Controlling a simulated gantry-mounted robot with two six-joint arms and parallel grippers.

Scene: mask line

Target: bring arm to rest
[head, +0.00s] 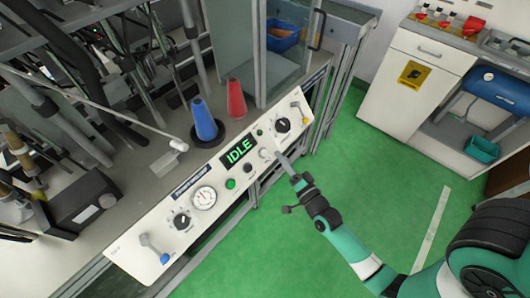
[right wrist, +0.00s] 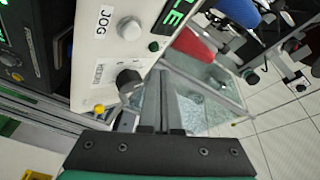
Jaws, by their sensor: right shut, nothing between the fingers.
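My right arm (head: 345,240) reaches in from the lower right of the head view. Its gripper (head: 284,162) is shut and empty, with the fingertips at the front edge of the white control panel (head: 222,212), near its right part. I cannot tell whether they touch it. In the right wrist view the closed fingers (right wrist: 160,78) point past the panel, close beside a dark knob (right wrist: 129,78). My left gripper is in neither view.
The panel carries a display (head: 238,151) reading IDLE, a gauge (head: 204,198), and several knobs and buttons. A blue cone (head: 203,120) and a red cone (head: 236,99) stand behind it. Green floor (head: 385,160) lies open between the machine and a white cabinet (head: 415,85).

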